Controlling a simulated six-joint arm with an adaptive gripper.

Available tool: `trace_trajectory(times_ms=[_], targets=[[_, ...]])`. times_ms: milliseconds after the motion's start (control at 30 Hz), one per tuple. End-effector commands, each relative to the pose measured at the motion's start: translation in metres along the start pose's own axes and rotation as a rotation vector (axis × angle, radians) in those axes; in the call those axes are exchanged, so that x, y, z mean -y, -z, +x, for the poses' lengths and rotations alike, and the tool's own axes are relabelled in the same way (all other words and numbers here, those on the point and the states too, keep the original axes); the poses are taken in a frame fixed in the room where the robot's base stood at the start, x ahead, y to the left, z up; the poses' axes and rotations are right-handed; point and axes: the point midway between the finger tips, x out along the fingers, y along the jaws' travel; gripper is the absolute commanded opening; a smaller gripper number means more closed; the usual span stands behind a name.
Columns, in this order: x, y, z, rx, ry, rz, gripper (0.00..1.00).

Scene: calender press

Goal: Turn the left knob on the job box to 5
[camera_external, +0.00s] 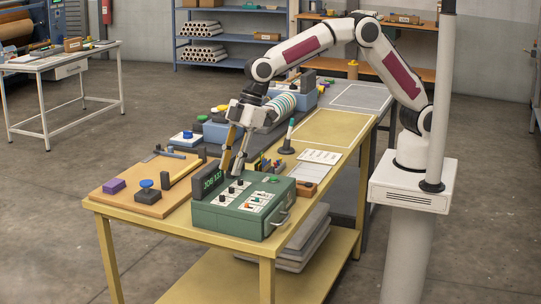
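The green job box (238,218) stands on the near part of the yellow table, with a dark sign reading "JOB 327" (213,180) at its back left. Small dark knobs (231,189) stand on white plates on its top. The knobs' pointers and scale numbers are too small to read. My gripper (231,173) points down over the back of the box top, just behind the knobs. Its two fingers show apart, with nothing seen between them. I cannot tell whether the fingertips touch a knob or the box.
A wooden board (145,198) with a purple block (114,186) and a blue-topped knob (146,184) lies left of the box. A dark holder with a green-tipped marker (290,132) stands behind it. A brown block (307,189) lies at the right. The yellow mat (330,128) is clear.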

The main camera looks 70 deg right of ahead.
Motion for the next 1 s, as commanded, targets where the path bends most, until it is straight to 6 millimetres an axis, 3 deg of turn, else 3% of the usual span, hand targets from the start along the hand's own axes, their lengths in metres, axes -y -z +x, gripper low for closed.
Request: trace_trajectory(times_ms=[633,1000], targets=[[0.000,-0.001,0.004,0.002,-0.001,0.047,0.28],[0.000,-0.001,0.036,0.002,-0.001,0.046,0.28]])
